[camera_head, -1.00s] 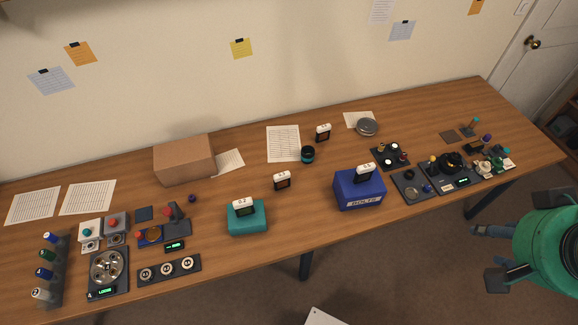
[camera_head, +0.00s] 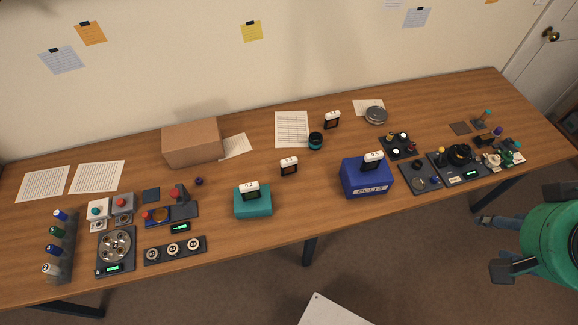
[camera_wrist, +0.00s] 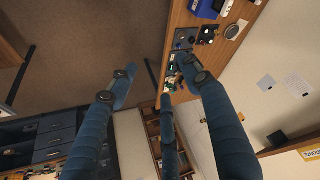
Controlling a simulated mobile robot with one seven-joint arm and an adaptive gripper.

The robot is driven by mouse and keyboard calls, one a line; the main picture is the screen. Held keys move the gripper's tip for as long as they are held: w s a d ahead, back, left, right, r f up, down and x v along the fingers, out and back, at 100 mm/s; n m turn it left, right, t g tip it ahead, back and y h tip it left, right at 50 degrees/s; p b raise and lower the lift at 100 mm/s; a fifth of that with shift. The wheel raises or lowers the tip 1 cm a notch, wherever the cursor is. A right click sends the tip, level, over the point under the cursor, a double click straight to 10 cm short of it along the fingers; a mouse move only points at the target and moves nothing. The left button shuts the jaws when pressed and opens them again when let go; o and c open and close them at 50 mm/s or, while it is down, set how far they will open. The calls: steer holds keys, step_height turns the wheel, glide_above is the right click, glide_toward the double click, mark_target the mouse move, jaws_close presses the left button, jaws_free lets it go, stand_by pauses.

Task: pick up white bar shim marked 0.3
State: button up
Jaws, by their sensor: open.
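Several white bar shims with small dark marks on top stand in dark holders in the head view. One (camera_head: 249,185) is on the teal box and another (camera_head: 372,156) is on the blue bolts box (camera_head: 367,181). Two more stand directly on the table, one near the middle (camera_head: 289,161) and one farther back (camera_head: 332,115). The printed values are too small to read surely, so I cannot tell which is 0.3. My gripper (camera_head: 492,246) is open and empty, off the table's front edge at right. Its spread blue fingers (camera_wrist: 155,82) fill the wrist view.
The wooden table (camera_head: 330,205) is crowded at both ends with devices. A cardboard box (camera_head: 191,143) stands at back left. The teal box (camera_head: 253,204) and a dark cylinder (camera_head: 316,141) stand near the middle. Bare tabletop lies between the teal and blue boxes.

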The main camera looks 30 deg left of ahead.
steer(key=w+a+f+n+g+b, duration=0.1)
steer(key=w+a+f+n, duration=0.2)
steer(key=w+a+n, duration=0.35)
steer(key=w+a+f+n+g+y+b, duration=0.1)
steer(key=w+a+f+n, duration=0.25)
steer(key=w+a, duration=0.55)
steer(key=w+a+f+n+g, duration=0.1)
steer(key=w+a+f+n, duration=0.1)
steer(key=w+a+n, duration=0.55)
steer(key=a+f+n+g, duration=0.1)
steer(key=a+f+n, duration=0.2)
steer(key=a+f, duration=0.5)
steer(key=s+a+f+n+b, duration=0.1)
steer(key=a+f+n, duration=0.2)
steer(key=a+f, duration=0.5)
steer(key=s+a+f+n+g+h+b, duration=0.1)
steer(key=a+f+n, duration=0.3)
steer(key=a+f, duration=0.4)
steer(key=shift+s+a+f+g, duration=0.1)
steer(key=shift+a+f+g, duration=0.05)
steer(key=shift+a, duration=1.25)
steer(key=shift+s+a+f+g, duration=0.1)
steer(key=shift+a+g, duration=0.05)
steer(key=shift+a, duration=1.2)
steer(key=shift+a+f, duration=0.15)
steer(key=shift+f, duration=0.05)
steer(key=shift+f, duration=0.1)
